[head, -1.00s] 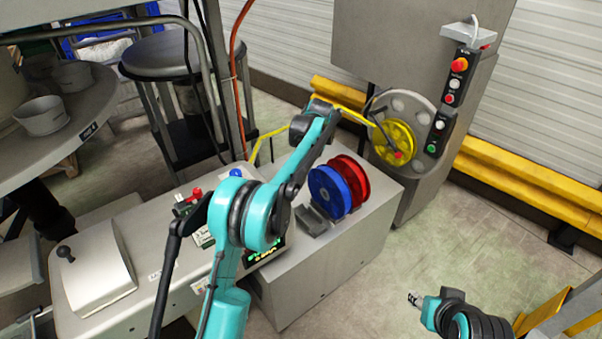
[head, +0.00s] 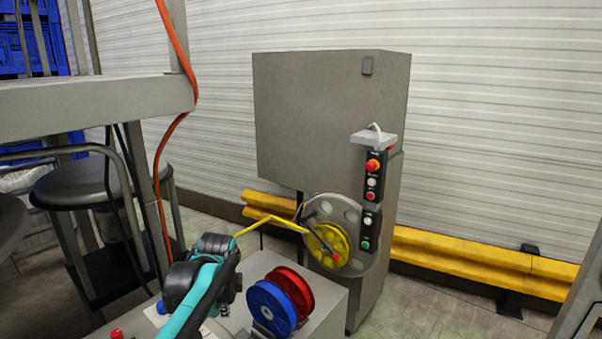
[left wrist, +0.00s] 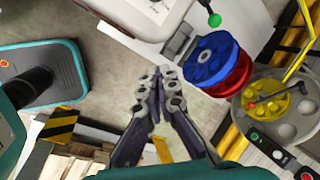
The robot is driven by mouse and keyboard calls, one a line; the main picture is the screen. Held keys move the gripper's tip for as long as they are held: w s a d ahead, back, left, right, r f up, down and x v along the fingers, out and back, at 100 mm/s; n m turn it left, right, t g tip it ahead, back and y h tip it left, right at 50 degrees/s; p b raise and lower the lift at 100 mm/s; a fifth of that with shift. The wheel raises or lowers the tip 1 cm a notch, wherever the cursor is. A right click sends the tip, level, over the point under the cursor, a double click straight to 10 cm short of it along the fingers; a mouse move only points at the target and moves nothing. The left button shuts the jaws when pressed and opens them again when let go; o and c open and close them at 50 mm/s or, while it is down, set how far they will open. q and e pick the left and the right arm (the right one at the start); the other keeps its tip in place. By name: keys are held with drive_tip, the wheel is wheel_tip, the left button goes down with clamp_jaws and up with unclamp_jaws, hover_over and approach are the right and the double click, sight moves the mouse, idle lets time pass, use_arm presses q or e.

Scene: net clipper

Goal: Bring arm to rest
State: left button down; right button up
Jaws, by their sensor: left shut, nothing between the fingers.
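My left arm (head: 202,290), teal with black joints, rises from the bottom of the head view, left of the reels. Its gripper is hard to make out there. In the left wrist view my left gripper (left wrist: 159,78) is shut, its grey fingertips together with nothing between them. It appears clear of the reels and the machine. My right gripper is in neither current view.
A blue reel (head: 270,308) and a red reel (head: 292,290) stand on a grey cabinet. Behind them is a tall grey machine (head: 320,120) with a yellow wheel (head: 322,240) and buttons. A stool (head: 80,188) and yellow guard rail (head: 450,252) are nearby.

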use_arm(q)
drive_tip(key=s+f+n+t+b, duration=0.1)
drive_tip(key=s+f+n, duration=0.2)
drive_tip(key=s+n, duration=0.2)
drive_tip(key=s+d+f+n+t+b, duration=0.1)
drive_tip(key=s+f+n, duration=0.3)
drive_tip(key=s, duration=0.6)
drive_tip(key=s+f+n+t+h+b, duration=0.1)
drive_tip(key=s+f+n, duration=0.2)
drive_tip(key=s+n, duration=0.4)
drive_tip(key=shift+s+d+f+t, duration=0.2)
drive_tip(key=shift+s+t, duration=0.1)
drive_tip(key=shift+s, duration=0.35)
